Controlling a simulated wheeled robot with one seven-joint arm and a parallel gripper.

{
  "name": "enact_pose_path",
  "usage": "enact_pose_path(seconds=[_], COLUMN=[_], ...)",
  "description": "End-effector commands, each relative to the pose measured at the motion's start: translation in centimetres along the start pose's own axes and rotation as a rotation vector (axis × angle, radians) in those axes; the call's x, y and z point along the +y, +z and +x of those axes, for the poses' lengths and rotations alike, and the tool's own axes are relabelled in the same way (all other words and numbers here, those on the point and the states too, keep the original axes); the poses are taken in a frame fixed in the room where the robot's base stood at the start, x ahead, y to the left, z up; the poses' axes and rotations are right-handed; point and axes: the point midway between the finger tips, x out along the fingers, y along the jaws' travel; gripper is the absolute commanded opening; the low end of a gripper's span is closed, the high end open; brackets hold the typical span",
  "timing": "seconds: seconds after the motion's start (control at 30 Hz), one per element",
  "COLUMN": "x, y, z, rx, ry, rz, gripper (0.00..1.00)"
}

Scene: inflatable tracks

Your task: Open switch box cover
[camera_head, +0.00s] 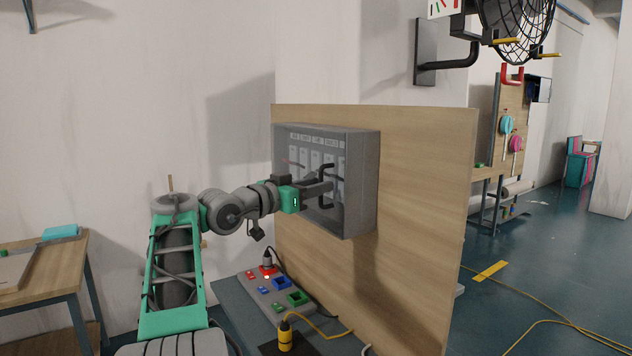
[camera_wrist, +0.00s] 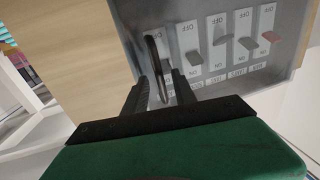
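The grey switch box (camera_head: 361,185) is mounted on an upright wooden panel. Its see-through cover (camera_head: 293,170) appears shut, with a row of switches visible behind it. The wrist view shows several white switch plates (camera_wrist: 222,42) marked OFF and ON. A dark upright handle (camera_wrist: 157,68) stands out from the cover. My gripper (camera_head: 325,180) is at the front of the cover. In the wrist view, my gripper's fingers (camera_wrist: 161,87) are apart, one on each side of the handle. I see a gap beside the handle; firm contact is not visible.
A control panel with coloured sockets (camera_head: 277,287) and a yellow plug (camera_head: 285,336) sits low in front of the wooden panel (camera_head: 425,200). A small wooden table (camera_head: 40,265) stands at left. Yellow cable (camera_head: 560,325) lies on the floor at right.

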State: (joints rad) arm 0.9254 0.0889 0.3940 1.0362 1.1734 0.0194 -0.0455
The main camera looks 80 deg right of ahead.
Motion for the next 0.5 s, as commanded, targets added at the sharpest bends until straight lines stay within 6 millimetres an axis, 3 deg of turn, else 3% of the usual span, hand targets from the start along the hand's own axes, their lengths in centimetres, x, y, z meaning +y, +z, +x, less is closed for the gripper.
enact_pose_path(seconds=[0.27,0.5], x=[-0.08,-0.07], y=[0.07,0.05], z=[0.25,0.22], rx=[-0.001,-0.001], ry=[-0.003,-0.003], rz=[0.000,0.001], gripper=[0.32,0.12])
